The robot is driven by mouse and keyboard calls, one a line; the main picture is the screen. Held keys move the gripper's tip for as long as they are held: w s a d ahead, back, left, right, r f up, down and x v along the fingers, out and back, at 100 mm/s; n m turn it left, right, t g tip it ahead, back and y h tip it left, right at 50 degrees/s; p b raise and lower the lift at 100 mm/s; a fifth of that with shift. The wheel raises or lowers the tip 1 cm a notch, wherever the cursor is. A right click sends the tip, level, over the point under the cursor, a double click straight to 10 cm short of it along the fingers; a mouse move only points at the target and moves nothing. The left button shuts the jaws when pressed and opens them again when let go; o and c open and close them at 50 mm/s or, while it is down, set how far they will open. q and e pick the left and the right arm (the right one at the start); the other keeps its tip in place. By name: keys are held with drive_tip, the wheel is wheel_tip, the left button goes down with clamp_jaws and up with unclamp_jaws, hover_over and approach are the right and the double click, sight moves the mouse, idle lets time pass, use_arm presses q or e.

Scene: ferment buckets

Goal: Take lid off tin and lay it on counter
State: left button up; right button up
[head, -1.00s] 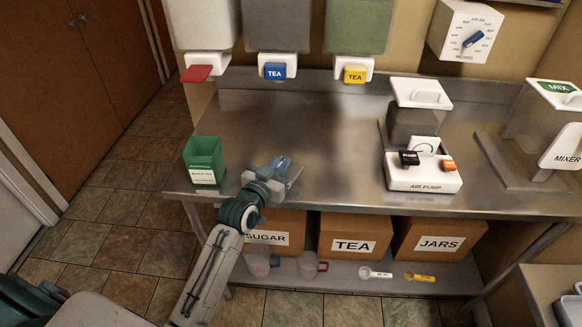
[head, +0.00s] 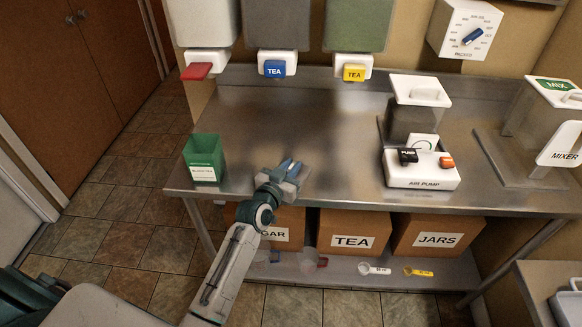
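The green tin (head: 204,158) with a white label stands upright at the left front corner of the steel counter (head: 310,130). Its top looks open, with darker green inside. I cannot make out a separate lid in the head view. My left gripper (head: 290,167) is over the counter's front edge, to the right of the tin and apart from it. My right gripper is not in view.
The air pump (head: 422,172) stands on the counter's right half, with the mixer (head: 540,125) beyond it. Dispensers with red (head: 196,71), blue (head: 275,68) and yellow (head: 353,72) levers hang above the back. The counter's middle is bare. Boxes and scoops sit on the shelf below.

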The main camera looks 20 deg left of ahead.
use_arm(q)
drive_tip(key=shift+o, duration=0.9)
drive_tip(key=shift+r, duration=0.25)
drive_tip(key=s+a+b, duration=0.1)
drive_tip(key=s, duration=1.1)
drive_tip(key=shift+a+r, duration=0.2)
